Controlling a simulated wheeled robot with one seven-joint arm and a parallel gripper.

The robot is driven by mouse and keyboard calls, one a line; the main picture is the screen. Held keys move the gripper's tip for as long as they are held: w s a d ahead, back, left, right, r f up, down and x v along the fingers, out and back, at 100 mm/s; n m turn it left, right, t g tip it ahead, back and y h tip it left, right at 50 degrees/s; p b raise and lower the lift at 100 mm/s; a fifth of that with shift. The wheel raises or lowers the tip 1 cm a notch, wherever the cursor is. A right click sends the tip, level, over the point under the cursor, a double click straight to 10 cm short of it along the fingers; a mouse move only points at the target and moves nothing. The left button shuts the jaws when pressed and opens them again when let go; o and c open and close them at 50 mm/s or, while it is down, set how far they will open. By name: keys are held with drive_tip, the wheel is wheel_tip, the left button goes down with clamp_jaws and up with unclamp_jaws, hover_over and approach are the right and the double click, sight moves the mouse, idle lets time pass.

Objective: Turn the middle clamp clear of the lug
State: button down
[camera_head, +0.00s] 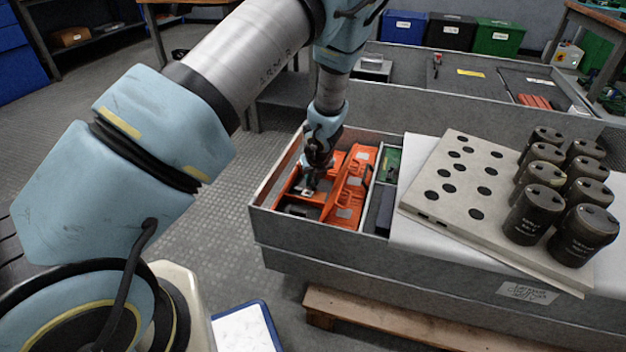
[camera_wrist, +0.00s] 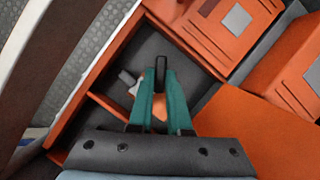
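My gripper (camera_head: 308,188) reaches down into the left end of the grey bench, among orange parts (camera_head: 345,185). In the wrist view its two green fingers (camera_wrist: 160,75) point into a dark-floored, orange-walled compartment. The fingers lie close together at the tips, with a dark piece at their ends; I cannot tell if they grip it. A small grey and off-white piece (camera_wrist: 129,82) shows just left of the fingers, and a bit of orange shows between them. I cannot make out which part is the middle clamp or the lug; the gripper may hide them.
Orange blocks with grey labels (camera_wrist: 236,20) stand beside the fingers. A pale plate with dark holes (camera_head: 465,178) and several black capacitors (camera_head: 535,212) sit on the bench at right. A green board (camera_head: 391,165) lies in the neighbouring compartment. The bench's near wall (camera_head: 320,236) borders the compartment.

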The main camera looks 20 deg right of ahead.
drive_tip(key=shift+r+p, duration=0.2)
drive_tip(key=shift+p, duration=0.75)
drive_tip(key=shift+r+n+p, duration=0.1)
drive_tip(key=shift+n+p, duration=0.3)
drive_tip(key=shift+p, duration=0.3)
drive_tip(key=n+p, duration=0.1)
drive_tip(key=p, duration=0.2)
drive_tip(key=shift+r+y, duration=0.1)
drive_tip(key=shift+y, duration=0.2)
drive_tip(key=n+p, duration=0.1)
drive_tip(key=p, duration=0.2)
drive_tip(key=shift+d, duration=0.1)
drive_tip(key=shift+n+y+p, duration=0.5)
drive_tip(key=shift+n+p, duration=0.3)
drive_tip(key=shift+p, duration=0.25)
drive_tip(key=n, duration=0.1)
drive_tip(key=f+n+y, duration=0.1)
drive_tip(key=shift+d+n, duration=0.2)
drive_tip(key=shift+n, duration=0.2)
drive_tip(key=shift+w+d+n+g+y+b, duration=0.1)
drive_tip(key=shift+n+g+y+b, duration=0.25)
drive_tip(key=shift+n, duration=0.65)
drive_tip(key=shift+w+n+g+y+b, duration=0.1)
drive_tip(key=shift+n+g+y+b, duration=0.25)
drive_tip(key=shift+n, duration=0.65)
drive_tip(key=shift+r, duration=0.1)
